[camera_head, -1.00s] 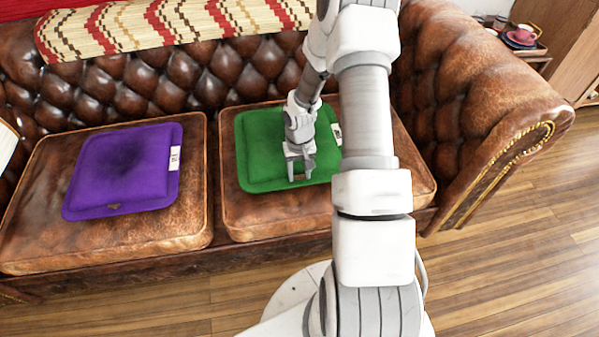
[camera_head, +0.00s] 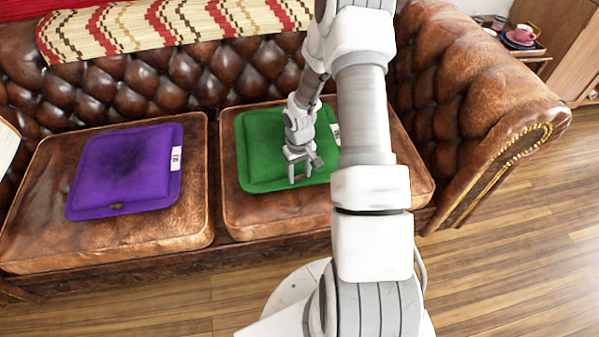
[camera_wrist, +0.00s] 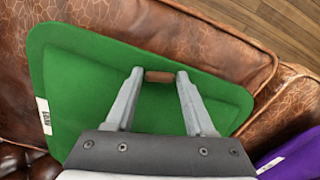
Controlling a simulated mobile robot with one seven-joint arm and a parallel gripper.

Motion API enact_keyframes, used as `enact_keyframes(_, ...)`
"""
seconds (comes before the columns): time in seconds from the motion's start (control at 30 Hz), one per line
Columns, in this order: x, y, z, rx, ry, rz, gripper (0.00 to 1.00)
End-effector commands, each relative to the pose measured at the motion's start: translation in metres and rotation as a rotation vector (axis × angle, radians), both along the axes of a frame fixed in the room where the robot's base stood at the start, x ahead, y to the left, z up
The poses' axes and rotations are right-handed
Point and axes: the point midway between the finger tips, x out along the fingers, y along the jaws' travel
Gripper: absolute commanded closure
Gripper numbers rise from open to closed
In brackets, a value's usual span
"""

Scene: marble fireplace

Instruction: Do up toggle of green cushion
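The green cushion (camera_head: 262,150) lies on the right seat of the sofa, with a white label at its right side. It fills much of the wrist view (camera_wrist: 85,85), where its label is at the left. A small brown toggle (camera_wrist: 159,77) sits near the cushion's edge. My gripper (camera_wrist: 160,75) reaches down over the cushion, with one fingertip at each end of the toggle. The head view shows my gripper (camera_head: 300,178) low at the cushion's front part; the toggle is too small to make out there. Any loop is not distinguishable.
A purple cushion (camera_head: 125,172) with a brown toggle at its front lies on the left seat (camera_head: 40,240). The tufted backrest (camera_head: 150,85) rises behind, with a patterned throw (camera_head: 120,28). The sofa's right arm (camera_head: 480,90) stands beside. Wooden floor is clear in front.

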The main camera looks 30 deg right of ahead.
Motion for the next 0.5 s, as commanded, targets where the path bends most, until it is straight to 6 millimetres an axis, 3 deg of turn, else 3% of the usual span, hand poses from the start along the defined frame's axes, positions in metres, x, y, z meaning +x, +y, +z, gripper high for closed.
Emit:
enact_keyframes(0.03,0.0001,0.0,0.0001,0.0,0.0,0.0,0.35)
enact_keyframes(0.1,0.0001,0.0,0.0001,0.0,0.0,-0.001,0.22)
enact_keyframes(0.5,0.0002,0.0,0.0062,0.0,-0.001,-0.001,0.22)
